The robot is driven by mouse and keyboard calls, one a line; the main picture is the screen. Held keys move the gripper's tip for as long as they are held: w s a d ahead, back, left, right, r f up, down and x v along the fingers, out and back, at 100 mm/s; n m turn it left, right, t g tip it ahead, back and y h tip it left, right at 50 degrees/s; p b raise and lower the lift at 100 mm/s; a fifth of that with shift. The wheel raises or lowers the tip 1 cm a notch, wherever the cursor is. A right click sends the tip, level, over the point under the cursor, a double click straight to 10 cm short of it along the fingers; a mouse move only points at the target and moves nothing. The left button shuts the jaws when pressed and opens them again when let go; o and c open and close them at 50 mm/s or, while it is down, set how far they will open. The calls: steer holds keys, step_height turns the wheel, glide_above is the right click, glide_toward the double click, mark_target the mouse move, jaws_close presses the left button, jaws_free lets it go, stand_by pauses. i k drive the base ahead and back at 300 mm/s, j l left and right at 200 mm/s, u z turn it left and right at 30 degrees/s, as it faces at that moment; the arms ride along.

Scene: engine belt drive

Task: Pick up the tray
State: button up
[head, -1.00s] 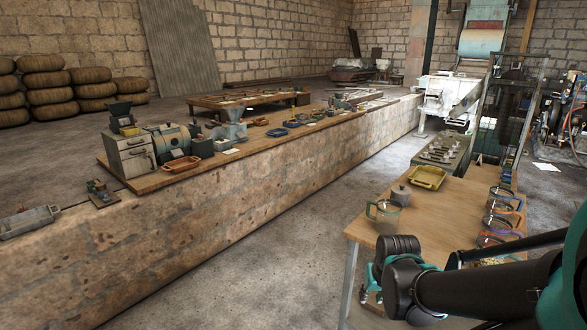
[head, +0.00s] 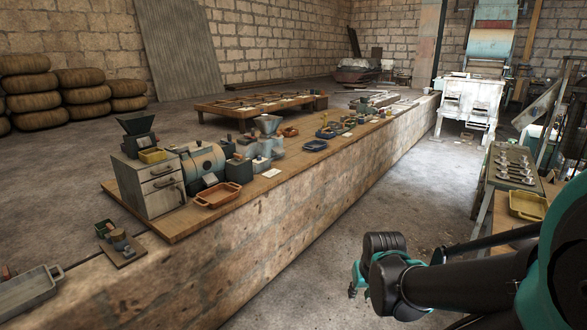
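Several trays are in view and I cannot tell which one the task means. An orange-brown tray (head: 218,195) with handles lies on the wooden board of the long stone bench, at its front edge. A yellow tray (head: 527,207) lies on the table at the right. A grey metal tray (head: 28,291) lies at the lower left, cut by the frame edge. A small dark blue tray (head: 315,146) lies farther along the board. My gripper (head: 358,289) is in the lower middle, in front of the bench and apart from every tray. Its fingers are small and partly hidden.
A grey drawer cabinet (head: 148,183) with a hopper and a blue-grey motor (head: 205,165) stand beside the orange-brown tray. The stone bench (head: 270,235) runs diagonally back. Bare floor (head: 420,190) lies between it and the right-hand tables. A white machine (head: 470,104) stands behind.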

mark_target(314, 145)
steer(key=i+j, duration=0.1)
steer(key=i, duration=1.65)
steer(key=i+l, duration=0.45)
steer(key=i, duration=0.2)
steer(key=i+l, duration=0.45)
steer(key=i, duration=0.2)
steer(key=i+l, duration=0.5)
steer(key=i, duration=0.2)
